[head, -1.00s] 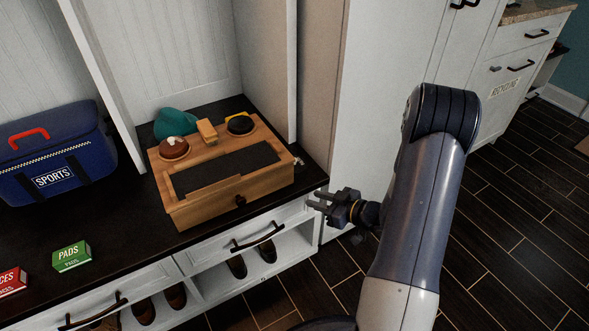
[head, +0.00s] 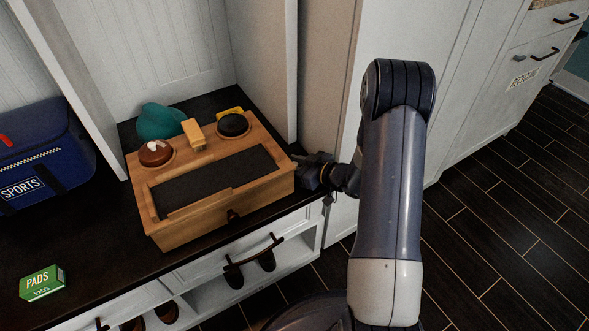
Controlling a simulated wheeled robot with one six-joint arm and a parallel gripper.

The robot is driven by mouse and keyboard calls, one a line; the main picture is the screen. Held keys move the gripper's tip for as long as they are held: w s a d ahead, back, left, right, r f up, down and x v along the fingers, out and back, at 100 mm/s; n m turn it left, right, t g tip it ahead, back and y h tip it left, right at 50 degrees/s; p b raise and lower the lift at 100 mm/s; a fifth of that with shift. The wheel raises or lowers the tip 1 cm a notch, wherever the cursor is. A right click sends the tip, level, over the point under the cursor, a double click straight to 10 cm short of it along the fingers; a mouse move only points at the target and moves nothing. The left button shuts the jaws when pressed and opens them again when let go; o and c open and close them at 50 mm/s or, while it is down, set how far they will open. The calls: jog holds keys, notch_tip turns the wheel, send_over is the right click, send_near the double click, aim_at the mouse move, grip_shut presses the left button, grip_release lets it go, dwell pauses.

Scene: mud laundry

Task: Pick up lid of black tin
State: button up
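A round black tin (head: 233,125) sits in a round recess at the back right of a wooden shoe-care box (head: 264,190). Its lid looks like the flat black top; I cannot make out the seam from here. My gripper (head: 303,165) is at the right side of the box, lower than the tin and apart from it. Its fingers point left toward the box and are dark and partly blurred together. I cannot tell how far apart the fingers are, or whether they touch the box.
On the box are a brown round item (head: 156,153) with a white knob and a wooden brush (head: 194,134). A teal item (head: 161,121) and a yellow item (head: 229,112) lie behind. A blue sports bag (head: 40,155) and a green pads box (head: 42,283) stand left. A white partition (head: 264,60) rises behind.

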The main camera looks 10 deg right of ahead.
jog(key=shift+c, duration=0.2)
grip_shut()
